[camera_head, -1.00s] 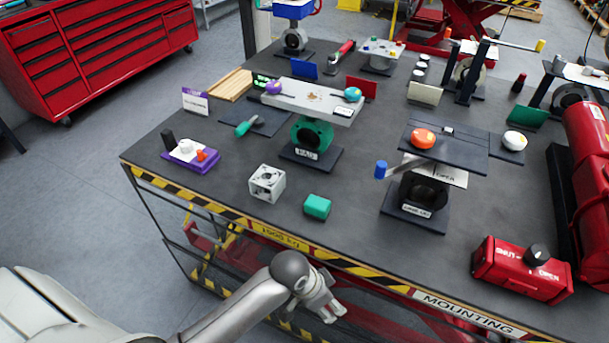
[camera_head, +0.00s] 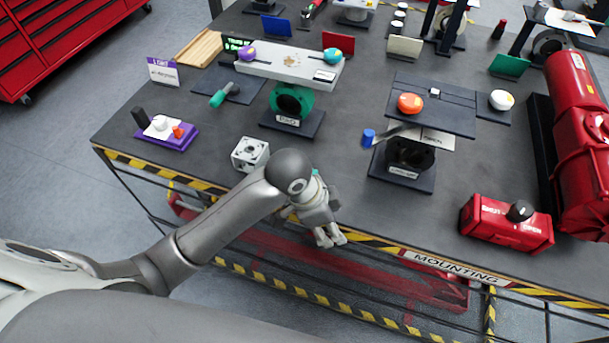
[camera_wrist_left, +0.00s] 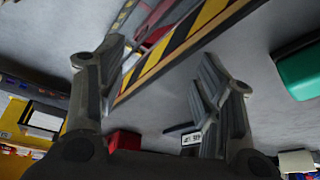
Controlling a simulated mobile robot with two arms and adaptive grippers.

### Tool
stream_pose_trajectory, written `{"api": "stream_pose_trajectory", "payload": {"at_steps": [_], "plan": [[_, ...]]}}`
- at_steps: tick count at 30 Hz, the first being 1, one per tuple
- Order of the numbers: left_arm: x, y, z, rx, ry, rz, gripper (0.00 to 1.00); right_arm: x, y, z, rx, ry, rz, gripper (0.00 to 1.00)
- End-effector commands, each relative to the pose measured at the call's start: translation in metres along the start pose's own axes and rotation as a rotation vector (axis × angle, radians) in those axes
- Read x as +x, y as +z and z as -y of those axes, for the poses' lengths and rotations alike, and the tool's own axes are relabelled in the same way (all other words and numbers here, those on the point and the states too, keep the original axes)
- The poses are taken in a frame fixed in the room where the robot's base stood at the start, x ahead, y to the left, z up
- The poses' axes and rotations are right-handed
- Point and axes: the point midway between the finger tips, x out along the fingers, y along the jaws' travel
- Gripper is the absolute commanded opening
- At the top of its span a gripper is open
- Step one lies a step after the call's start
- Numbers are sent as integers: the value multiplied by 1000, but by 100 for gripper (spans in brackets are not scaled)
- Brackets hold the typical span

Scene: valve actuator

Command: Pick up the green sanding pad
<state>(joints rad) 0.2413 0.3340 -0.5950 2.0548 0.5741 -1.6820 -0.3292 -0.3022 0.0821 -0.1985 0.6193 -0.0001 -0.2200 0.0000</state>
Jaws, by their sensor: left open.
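The green sanding pad is a small teal block near the table's front edge. In the head view my left arm hides it except for a sliver of teal (camera_head: 316,173) above the wrist. In the left wrist view it shows at the right edge (camera_wrist_left: 299,72), partly cut off. My left gripper (camera_head: 330,238) is at the table's front edge, on the near side of the pad, fingers pointing down. In the left wrist view the gripper (camera_wrist_left: 160,75) is open and empty, with the pad outside the fingers and apart from them. My right gripper is not in view.
A white cube-shaped housing (camera_head: 250,154) stands just left of my wrist. A black valve stand (camera_head: 405,160) with a blue-tipped lever is to the right. A red box (camera_head: 506,224) sits at the right front. The striped table edge (camera_head: 375,243) runs beneath the gripper.

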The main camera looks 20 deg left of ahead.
Motion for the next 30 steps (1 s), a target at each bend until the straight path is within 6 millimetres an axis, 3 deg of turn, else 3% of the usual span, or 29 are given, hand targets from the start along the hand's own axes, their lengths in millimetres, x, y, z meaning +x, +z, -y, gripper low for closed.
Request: {"api": "stream_pose_trajectory", "payload": {"at_steps": [11,21,26,30], "plan": [[-31,-16,61,322,50,168,61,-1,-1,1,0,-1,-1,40],[-84,-8,124,455,89,326,61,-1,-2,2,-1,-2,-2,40],[-97,-6,136,469,99,353,61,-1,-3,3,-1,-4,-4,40],[-87,0,136,471,106,358,61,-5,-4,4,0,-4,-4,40]]}}
